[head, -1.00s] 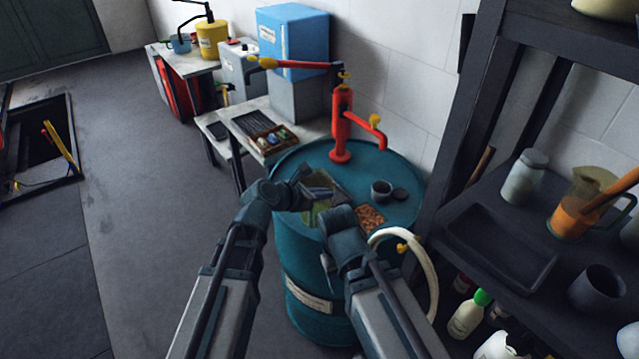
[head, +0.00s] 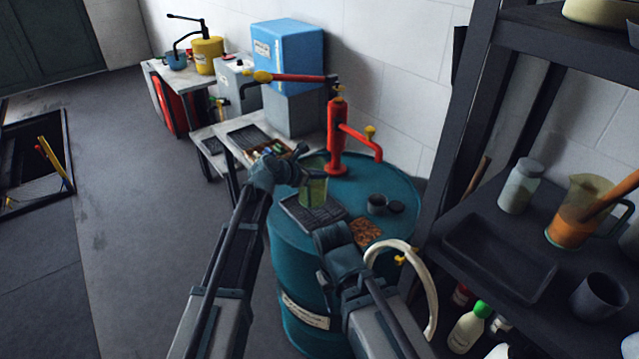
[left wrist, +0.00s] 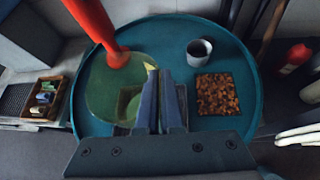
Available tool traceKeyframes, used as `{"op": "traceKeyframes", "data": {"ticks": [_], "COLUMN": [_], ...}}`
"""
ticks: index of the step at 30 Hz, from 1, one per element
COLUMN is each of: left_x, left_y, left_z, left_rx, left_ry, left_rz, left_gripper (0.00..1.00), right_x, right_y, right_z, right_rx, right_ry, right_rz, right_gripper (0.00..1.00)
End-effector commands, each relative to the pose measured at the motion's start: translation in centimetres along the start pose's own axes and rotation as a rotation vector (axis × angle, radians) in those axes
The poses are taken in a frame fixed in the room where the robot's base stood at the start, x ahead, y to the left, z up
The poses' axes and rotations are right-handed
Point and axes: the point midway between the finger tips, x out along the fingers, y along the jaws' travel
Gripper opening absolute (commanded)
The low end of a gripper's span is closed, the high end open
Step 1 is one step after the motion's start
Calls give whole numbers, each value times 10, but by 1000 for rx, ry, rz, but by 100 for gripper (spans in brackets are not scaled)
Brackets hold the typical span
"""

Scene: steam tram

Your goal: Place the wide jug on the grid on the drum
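The wide jug (head: 313,191) is clear, with a greenish-yellow tint. My left gripper (head: 301,176) is shut on its near side, probably at the handle, and it looks upright. In the left wrist view the jug (left wrist: 112,88) shows past the fingers (left wrist: 164,98). The dark grid (head: 300,214) lies on top of the teal drum (head: 395,180), below and just in front of the jug. I cannot tell whether the jug touches it. My right gripper (head: 338,244) is near the drum's front edge; its fingers do not show clearly.
A red hand pump (head: 337,135) stands on the drum close behind the jug. A dark shelf (head: 470,180) stands right of the drum.

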Motion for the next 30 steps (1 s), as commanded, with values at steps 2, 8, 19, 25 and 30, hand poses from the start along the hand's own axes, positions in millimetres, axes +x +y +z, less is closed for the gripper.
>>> {"op": "traceKeyframes", "data": {"ticks": [2, 8, 19, 25, 30], "left_x": [9, 22, 22, 23, 23], "left_y": [4, 1, 1, 1, 1], "left_z": [-6, -29, -30, -31, -31], "left_rx": [0, 0, 0, 0, 0], "left_ry": [0, 0, 0, 0, 0], "left_rz": [0, 0, 0, 0, 0], "left_gripper": [0, 0, 0, 21, 34], "right_x": [10, 36, 37, 38, 38], "right_y": [-1, -3, -4, -4, -4], "right_z": [-1, -2, -2, -2, -2], "right_rx": [0, 0, 0, 0, 0], "right_ry": [0, 0, 0, 0, 0], "right_rz": [0, 0, 0, 0, 0], "right_gripper": [50, 50, 50, 50, 50]}}
